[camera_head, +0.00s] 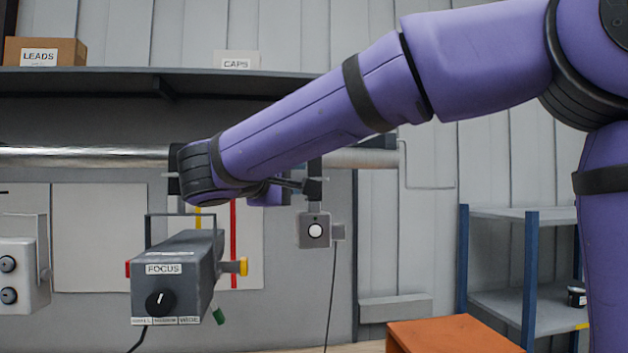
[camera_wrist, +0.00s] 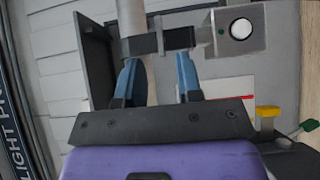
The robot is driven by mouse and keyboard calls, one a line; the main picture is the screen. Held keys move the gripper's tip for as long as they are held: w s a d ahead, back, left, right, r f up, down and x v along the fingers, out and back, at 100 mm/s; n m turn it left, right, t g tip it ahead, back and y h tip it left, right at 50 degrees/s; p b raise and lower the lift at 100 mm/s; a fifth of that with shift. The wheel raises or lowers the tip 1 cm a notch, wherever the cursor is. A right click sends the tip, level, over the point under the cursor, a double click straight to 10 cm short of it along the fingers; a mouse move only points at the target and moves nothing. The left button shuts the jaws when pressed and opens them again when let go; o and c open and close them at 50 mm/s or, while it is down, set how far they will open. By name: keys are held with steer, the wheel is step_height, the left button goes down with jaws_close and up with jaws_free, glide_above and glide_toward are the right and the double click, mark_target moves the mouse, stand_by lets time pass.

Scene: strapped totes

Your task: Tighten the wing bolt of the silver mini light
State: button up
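The silver mini light (camera_head: 314,231), a small grey box with a round white lens, hangs from a black clamp (camera_head: 314,187) on the pipe. It also shows at the top right of the wrist view (camera_wrist: 237,30), beside the dark clamp (camera_wrist: 160,40). My gripper (camera_wrist: 158,62) has two blue fingers standing apart, with their tips close to the clamp. I see nothing held between them. Whether the fingers touch the clamp is unclear. I cannot make out the wing bolt clearly. In the head view my wrist and arm hide part of the pipe and most of the gripper.
A larger grey light labelled FOCUS (camera_head: 176,285) hangs left of the mini light, with a yellow knob (camera_head: 241,266). The silver pipe (camera_head: 80,156) runs across. Another light (camera_head: 22,270) is at far left. A cable hangs below the mini light. Blue-post shelving (camera_head: 510,216) stands right.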

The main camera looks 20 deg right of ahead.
mark_target(316, 179)
steer(key=shift+x, duration=3.1)
jaws_close()
